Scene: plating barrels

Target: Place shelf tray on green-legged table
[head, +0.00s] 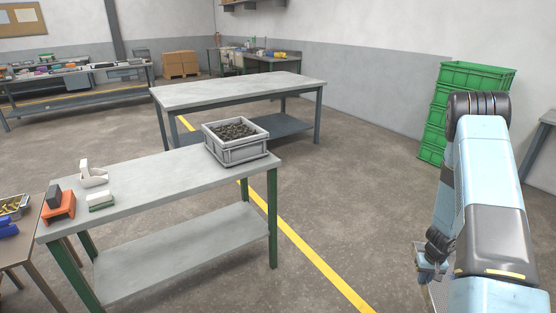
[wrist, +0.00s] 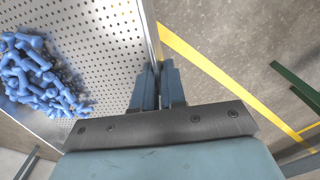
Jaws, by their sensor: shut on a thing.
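The shelf tray is a perforated light metal sheet (wrist: 100,70) with a rim, filling the upper left of the wrist view. Several blue parts (wrist: 40,75) lie heaped on it at the left. My gripper (wrist: 157,72) is shut on the tray's rim. In the head view my gripper (head: 432,258) is low at the right, and only a sliver of the tray (head: 438,293) shows behind my arm. The green-legged table (head: 150,190) stands left of my gripper, apart from it. Its grey top has a bare middle.
On the green-legged table, a grey crate (head: 238,152) of dark pieces stands at the right end; a white holder (head: 92,174), an orange item (head: 58,206) and a small white-green block (head: 101,201) sit left. A grey table (head: 240,92) stands behind. Green crates (head: 470,78) are stacked at right.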

